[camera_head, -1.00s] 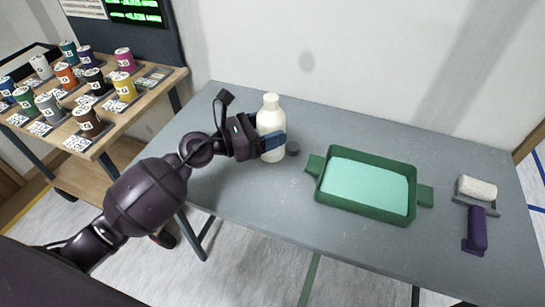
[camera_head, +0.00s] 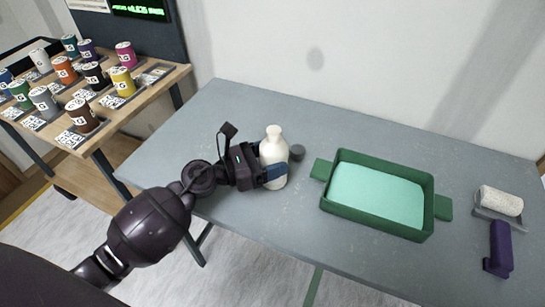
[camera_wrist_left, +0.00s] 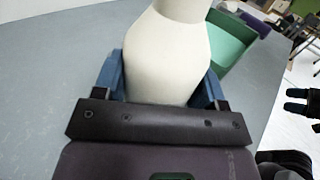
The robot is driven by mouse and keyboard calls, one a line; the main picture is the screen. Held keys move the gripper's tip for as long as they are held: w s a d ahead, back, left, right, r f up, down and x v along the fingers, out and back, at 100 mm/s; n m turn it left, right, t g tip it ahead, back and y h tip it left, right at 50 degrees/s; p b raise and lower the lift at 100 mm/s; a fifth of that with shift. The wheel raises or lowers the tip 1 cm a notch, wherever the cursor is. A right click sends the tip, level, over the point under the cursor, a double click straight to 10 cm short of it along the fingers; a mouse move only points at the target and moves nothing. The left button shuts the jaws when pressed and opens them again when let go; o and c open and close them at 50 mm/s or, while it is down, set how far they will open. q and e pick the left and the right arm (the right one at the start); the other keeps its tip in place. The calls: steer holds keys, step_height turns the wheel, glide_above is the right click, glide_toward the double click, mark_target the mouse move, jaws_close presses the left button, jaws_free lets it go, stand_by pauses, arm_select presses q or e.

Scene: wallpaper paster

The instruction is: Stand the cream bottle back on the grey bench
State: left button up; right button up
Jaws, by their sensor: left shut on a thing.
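The cream bottle (camera_head: 273,150) is upright at the middle left of the grey bench (camera_head: 225,110). My left gripper (camera_head: 272,172) is shut on its lower body, with the blue fingers on either side. In the left wrist view the bottle (camera_wrist_left: 165,55) fills the space between the blue fingers (camera_wrist_left: 160,82). I cannot tell whether its base touches the bench, since the gripper hides part of it.
A green tray (camera_head: 380,232) with pale green liquid stands farther right, beside a white roller (camera_head: 500,201) and a purple handle (camera_head: 499,248). A wooden shelf (camera_head: 140,103) with several coloured cans stands at the left.

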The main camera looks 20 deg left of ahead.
arm_select(q)
steer(key=shift+f, duration=0.2)
steer(key=o, duration=1)
steer(key=shift+o, duration=0.6)
steer(key=shift+r, duration=0.3)
steer(key=v, duration=1)
steer(key=shift+s+a+f+b, duration=0.15)
steer(key=shift+s+a+b, duration=0.15)
steer(key=shift+b, duration=0.1)
steer(key=shift+s+a, duration=0.45)
